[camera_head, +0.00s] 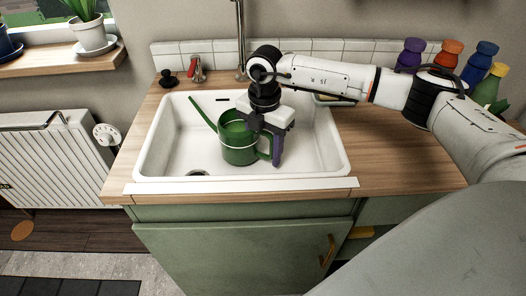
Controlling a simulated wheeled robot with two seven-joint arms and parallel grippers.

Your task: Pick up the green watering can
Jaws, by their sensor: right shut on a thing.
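The green watering can (238,152) stands upright in the white sink (168,150), with its long spout pointing up to the left and its handle on the right. My right gripper (272,150) reaches down into the sink from above and is shut on the watering can at its handle side. The gripper hides part of the can's rim and handle. Whether the can touches the sink floor is hard to tell. My left gripper is not in view.
A tap (240,45) rises behind the sink, with a red-handled fitting (196,70) to its left. Several colored bottles (447,52) stand at the back right. The wooden counter (385,150) right of the sink is clear. A potted plant (92,36) sits on the left sill.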

